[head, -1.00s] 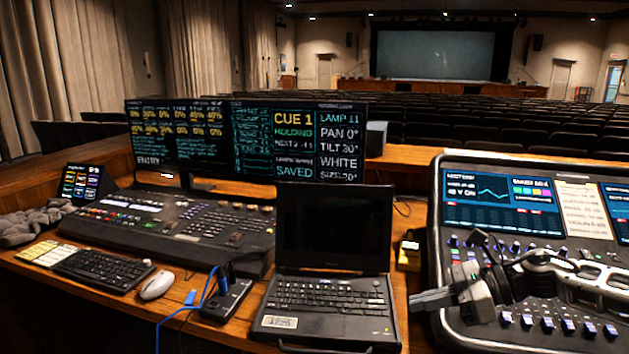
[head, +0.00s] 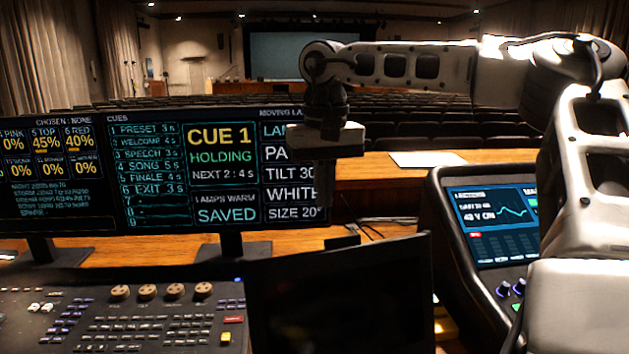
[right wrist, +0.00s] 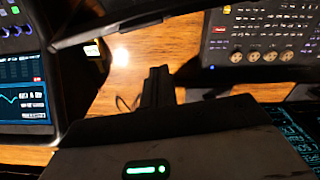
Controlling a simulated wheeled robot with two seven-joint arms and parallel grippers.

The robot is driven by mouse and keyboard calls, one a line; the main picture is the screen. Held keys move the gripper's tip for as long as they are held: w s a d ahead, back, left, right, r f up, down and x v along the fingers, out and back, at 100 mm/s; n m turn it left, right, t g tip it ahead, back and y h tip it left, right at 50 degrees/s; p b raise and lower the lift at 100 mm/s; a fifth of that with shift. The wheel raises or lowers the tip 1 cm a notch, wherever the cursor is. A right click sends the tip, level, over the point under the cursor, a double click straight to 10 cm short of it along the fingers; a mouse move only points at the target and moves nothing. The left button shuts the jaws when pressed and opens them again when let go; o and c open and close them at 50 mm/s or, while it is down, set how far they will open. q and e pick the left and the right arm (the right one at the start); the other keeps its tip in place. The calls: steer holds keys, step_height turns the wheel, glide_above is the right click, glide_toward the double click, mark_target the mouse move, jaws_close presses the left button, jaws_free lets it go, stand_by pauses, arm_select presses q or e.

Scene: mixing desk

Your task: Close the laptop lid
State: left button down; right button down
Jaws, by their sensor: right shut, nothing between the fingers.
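The laptop (head: 345,295) stands open at the bottom of the head view, its dark lid upright. Its keyboard is out of frame. In the right wrist view the lid's edge (right wrist: 125,22) crosses the top. My right gripper (head: 325,200) hangs fingers down beyond and above the lid, in front of the right monitor. It is shut and empty. In the right wrist view its dark fingers (right wrist: 158,78) reach toward the lid, with a visible gap over the wooden desk. My left gripper is not in view.
Two monitors (head: 150,180) stand behind the lighting console (head: 120,315) at left. A mixing console (head: 490,235) is at right, beneath my right arm. White paper (head: 428,159) lies on the back ledge.

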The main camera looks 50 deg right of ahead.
step_height(320, 180, down, 5)
steer(key=s+a+p, duration=0.1)
steer(key=s+a, duration=0.1)
steer(key=s, duration=0.1)
stand_by(0.5)
